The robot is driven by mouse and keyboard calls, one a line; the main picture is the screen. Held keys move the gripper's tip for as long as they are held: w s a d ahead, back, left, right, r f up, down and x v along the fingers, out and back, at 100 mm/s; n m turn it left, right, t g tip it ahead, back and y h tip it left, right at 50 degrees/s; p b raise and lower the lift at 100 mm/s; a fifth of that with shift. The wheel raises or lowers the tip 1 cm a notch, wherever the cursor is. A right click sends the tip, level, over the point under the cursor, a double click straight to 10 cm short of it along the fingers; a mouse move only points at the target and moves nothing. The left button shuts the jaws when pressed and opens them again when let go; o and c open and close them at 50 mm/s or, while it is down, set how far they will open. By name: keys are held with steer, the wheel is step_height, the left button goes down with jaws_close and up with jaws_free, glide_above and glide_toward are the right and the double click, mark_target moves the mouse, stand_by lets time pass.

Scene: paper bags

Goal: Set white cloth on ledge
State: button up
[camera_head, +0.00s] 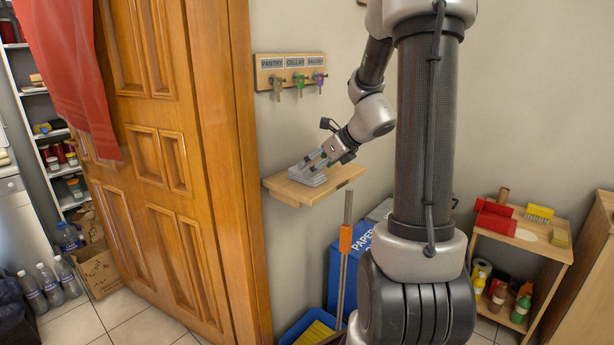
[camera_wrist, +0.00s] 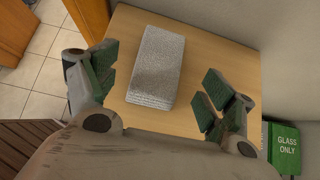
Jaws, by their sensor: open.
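The white cloth (camera_wrist: 158,68), folded into a thick greyish-white rectangle, lies flat on the wooden ledge (camera_wrist: 222,60). In the head view the cloth (camera_head: 307,176) sits on the small wall ledge (camera_head: 345,174), below the key rack. My gripper (camera_wrist: 158,88) is open, with one finger on each side of the cloth and visible gaps between them. In the head view my gripper (camera_head: 314,161) is just above the cloth. How far the fingertips are from the ledge surface is hard to tell.
A key rack (camera_head: 290,71) with hanging keys is on the wall above. An open wooden door (camera_head: 165,150) stands left of the ledge. Below are a broom handle (camera_head: 345,250) and a blue paper bin (camera_head: 350,265). A small shelf (camera_head: 520,240) stands at right.

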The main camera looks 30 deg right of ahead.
steer(key=x, duration=0.3)
steer(key=shift+w+a+f, duration=0.1)
steer(key=shift+w+a, duration=0.05)
steer(key=shift+w, duration=0.1)
steer(key=shift+c, duration=0.5)
steer(key=c, duration=1)
